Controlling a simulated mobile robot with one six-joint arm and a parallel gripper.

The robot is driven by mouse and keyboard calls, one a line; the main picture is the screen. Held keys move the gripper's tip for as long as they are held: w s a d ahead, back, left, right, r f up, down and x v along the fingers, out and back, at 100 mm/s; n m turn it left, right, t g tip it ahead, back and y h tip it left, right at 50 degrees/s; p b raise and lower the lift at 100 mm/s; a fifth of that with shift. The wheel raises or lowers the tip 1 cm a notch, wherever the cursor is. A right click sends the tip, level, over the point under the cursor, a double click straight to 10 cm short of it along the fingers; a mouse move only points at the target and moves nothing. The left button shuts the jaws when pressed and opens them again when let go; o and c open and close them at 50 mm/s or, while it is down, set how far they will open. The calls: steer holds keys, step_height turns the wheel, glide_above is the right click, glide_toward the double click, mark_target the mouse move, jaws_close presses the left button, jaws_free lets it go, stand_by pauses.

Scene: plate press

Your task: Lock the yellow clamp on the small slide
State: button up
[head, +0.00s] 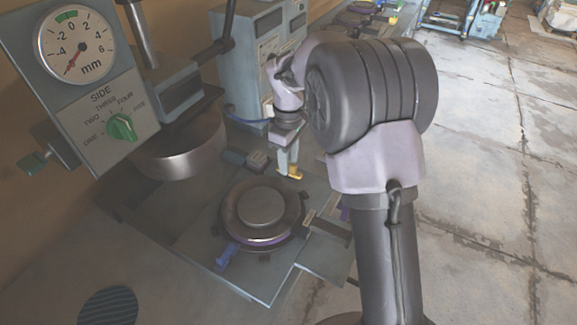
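The yellow clamp (295,174) shows as a small yellow piece at the back right of the round plate, on the press's flat bed. My gripper (290,166) points down right at it, and its fingertips are close to or touching the yellow piece; I cannot tell which. The fingers look close together, but their gap is too small to judge. My wrist and gripper hide part of the area behind the clamp. I cannot make out whether the clamp is locked. A small slide cannot be told apart for certain from the other bed parts.
A round dark plate (262,210) sits on the bed left of my arm. A blue clamp (228,257) is at its front left, and a dark block (247,159) behind it. A gauge panel (90,75) with a green knob (121,127) stands at left. Open floor lies right.

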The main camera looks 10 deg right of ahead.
steer(key=shift+f, duration=0.1)
jaws_close()
steer(key=shift+m+p, duration=0.3)
steer(key=m+p, duration=0.2)
steer(key=m, duration=0.1)
steer(key=m+p, duration=0.2)
steer(key=m, duration=0.3)
steer(key=m+p, duration=0.1)
steer(key=m, duration=0.3)
steer(key=shift+m, duration=2.6)
